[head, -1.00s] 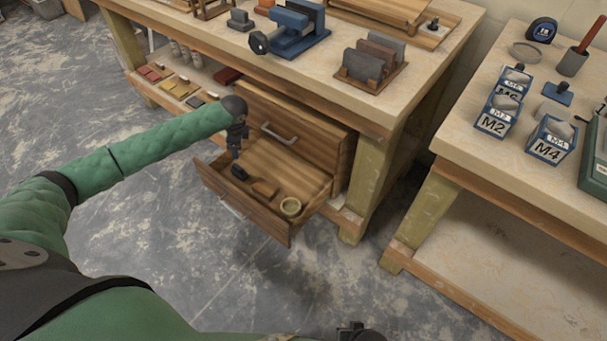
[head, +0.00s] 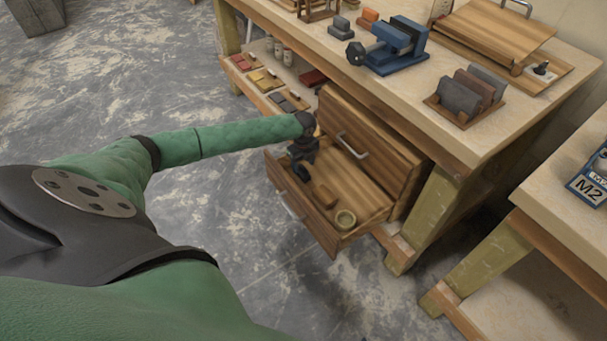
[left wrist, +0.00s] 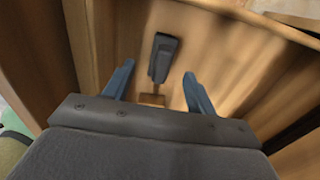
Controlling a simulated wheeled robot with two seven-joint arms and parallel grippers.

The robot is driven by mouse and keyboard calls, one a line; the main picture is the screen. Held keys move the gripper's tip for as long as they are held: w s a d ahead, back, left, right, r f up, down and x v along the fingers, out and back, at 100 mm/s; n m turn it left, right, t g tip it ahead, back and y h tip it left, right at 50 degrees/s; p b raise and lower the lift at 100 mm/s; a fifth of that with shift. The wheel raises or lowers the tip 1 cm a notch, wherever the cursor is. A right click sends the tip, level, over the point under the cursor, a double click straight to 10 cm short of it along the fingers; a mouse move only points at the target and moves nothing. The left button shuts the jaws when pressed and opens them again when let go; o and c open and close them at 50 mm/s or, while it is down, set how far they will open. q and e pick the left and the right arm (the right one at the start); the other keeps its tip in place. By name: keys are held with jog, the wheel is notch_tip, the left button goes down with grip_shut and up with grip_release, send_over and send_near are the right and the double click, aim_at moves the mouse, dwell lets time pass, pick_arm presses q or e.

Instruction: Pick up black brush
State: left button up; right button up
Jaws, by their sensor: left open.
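The black brush (left wrist: 163,57) lies in the open wooden drawer (head: 372,198). In the left wrist view it is a dark, narrow piece ahead of my fingers, roughly centred between them, with a small tan part showing at its near end. My left gripper (head: 301,164) is open and empty, pointing down into the left side of the drawer. Its two blue fingers (left wrist: 158,72) are apart and hold nothing. In the head view my gripper hides the brush, at least in part. My right gripper is not in view.
A tan block (head: 325,196) and a ring-shaped roll (head: 345,219) also lie in the drawer. A closed drawer with a metal handle (head: 352,146) is just above. The workbench top (head: 405,92) carries a blue vise (head: 394,47). Open floor lies in front.

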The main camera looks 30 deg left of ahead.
aim_at(303, 168)
pick_arm(q)
jog(key=shift+f, duration=0.4)
notch_tip(303, 168, down, 4)
jog(key=shift+w+r+b, duration=0.1)
jog(key=shift+b, duration=0.25)
jog(key=c, duration=1.1)
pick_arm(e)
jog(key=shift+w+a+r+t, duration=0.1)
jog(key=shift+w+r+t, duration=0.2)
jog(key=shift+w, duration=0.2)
